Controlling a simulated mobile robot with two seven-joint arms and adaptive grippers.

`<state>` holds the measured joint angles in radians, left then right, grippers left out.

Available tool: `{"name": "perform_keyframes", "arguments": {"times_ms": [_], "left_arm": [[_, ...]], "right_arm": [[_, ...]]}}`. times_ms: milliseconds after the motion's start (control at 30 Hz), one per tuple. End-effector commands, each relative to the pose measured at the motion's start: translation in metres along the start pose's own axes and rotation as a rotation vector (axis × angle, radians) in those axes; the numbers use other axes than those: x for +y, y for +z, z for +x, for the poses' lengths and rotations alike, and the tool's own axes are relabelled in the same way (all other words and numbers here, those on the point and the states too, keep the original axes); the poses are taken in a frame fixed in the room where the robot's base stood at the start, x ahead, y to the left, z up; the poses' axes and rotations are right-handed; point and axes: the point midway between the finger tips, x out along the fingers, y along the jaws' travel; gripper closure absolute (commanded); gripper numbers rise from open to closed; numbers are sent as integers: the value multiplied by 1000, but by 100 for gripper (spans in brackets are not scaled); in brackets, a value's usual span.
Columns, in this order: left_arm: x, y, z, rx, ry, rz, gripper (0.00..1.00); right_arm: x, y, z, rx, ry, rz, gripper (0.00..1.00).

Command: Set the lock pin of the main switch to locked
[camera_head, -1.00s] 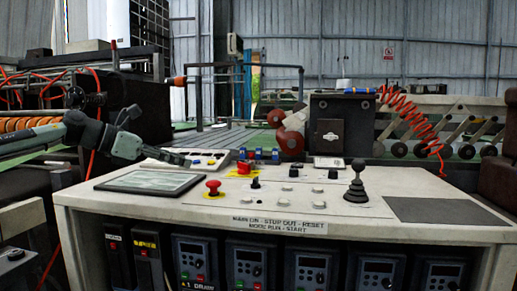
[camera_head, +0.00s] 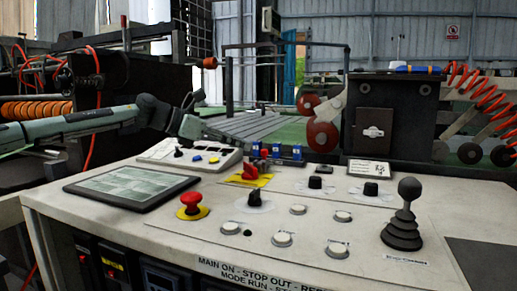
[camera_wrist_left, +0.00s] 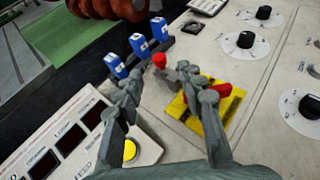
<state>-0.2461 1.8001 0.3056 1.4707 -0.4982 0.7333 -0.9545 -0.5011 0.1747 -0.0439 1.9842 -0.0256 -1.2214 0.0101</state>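The main switch (camera_head: 250,172) is a red rotary handle on a yellow plate on the desk-like panel. In the left wrist view its red handle (camera_wrist_left: 222,90) and yellow plate (camera_wrist_left: 208,125) are partly covered by a finger. A small red knob (camera_wrist_left: 159,60), possibly the lock pin, stands at the plate's far side; I cannot tell its setting. My left gripper (camera_head: 238,140) is above and behind the switch from the left. In the left wrist view the gripper (camera_wrist_left: 160,80) has its fingers apart, with nothing held between them. My right gripper is out of view.
A red mushroom button (camera_head: 193,204), a black joystick (camera_head: 404,217) and several knobs stand up from the panel. Blue blocks (camera_wrist_left: 137,45) stand close to the left fingers. A flat screen (camera_head: 132,186) lies left, a small keypad box (camera_head: 188,155) behind it.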

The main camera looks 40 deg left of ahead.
Motion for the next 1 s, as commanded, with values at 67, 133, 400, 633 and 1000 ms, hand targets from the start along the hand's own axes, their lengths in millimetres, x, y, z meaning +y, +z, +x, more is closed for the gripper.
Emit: {"name": "perform_keyframes", "arguments": {"times_ms": [67,133,400,633,1000], "left_arm": [[0,-3,12,8,-1,-3,61],[0,-3,20,7,0,-2,61],[0,-2,50,4,1,-2,61],[0,-1,60,1,0,-1,61],[0,0,60,-1,0,-1,77]], "right_arm": [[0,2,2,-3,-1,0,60],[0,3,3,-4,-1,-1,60],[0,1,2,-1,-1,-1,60],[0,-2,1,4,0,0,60],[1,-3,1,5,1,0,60]]}}
